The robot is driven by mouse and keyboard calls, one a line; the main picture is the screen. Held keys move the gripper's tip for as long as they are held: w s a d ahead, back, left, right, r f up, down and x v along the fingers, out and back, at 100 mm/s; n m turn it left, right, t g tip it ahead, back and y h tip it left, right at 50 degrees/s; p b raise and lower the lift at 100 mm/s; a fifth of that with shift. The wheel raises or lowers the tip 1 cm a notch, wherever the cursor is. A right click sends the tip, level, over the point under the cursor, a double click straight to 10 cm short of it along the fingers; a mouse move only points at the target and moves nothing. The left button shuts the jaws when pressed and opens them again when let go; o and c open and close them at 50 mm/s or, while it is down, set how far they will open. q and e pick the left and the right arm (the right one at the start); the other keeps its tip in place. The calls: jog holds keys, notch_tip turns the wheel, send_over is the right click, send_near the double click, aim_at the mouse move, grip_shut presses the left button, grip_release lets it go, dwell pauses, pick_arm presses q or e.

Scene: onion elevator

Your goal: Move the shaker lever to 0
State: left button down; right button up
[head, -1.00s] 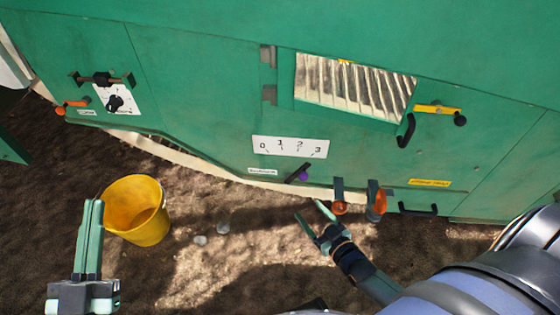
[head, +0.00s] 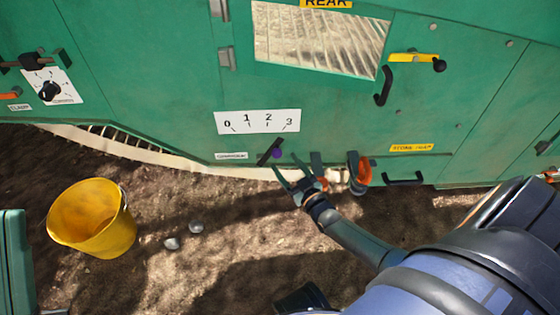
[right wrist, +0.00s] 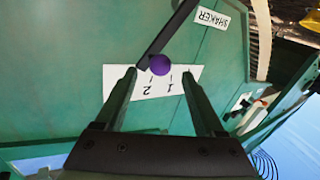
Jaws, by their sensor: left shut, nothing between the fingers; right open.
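The shaker lever (head: 269,152) is a black bar with a purple knob, low on the green machine panel. It tilts to the upper right, below the 2 to 3 side of a white 0–3 scale (head: 258,122). My right gripper (head: 285,160) is open just in front of the lever. In the right wrist view the purple knob (right wrist: 160,65) appears between the open fingertips (right wrist: 160,72); contact cannot be told. The SHAKER label (right wrist: 213,19) is there too.
Orange-and-black fittings (head: 359,172) stick out just right of my right gripper. A yellow bucket (head: 92,218) stands on the dirt at left, with grey stones (head: 173,243) beside it. A black handle (head: 405,179) is on the lower panel. The ground between bucket and right arm is mostly clear.

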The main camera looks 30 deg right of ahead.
aim_at(280, 157)
jog(key=shift+w+d+b, duration=0.1)
jog(key=shift+w+b, duration=0.5)
jog(key=shift+w, duration=1.4)
jog(key=shift+c, duration=0.3)
grip_shut()
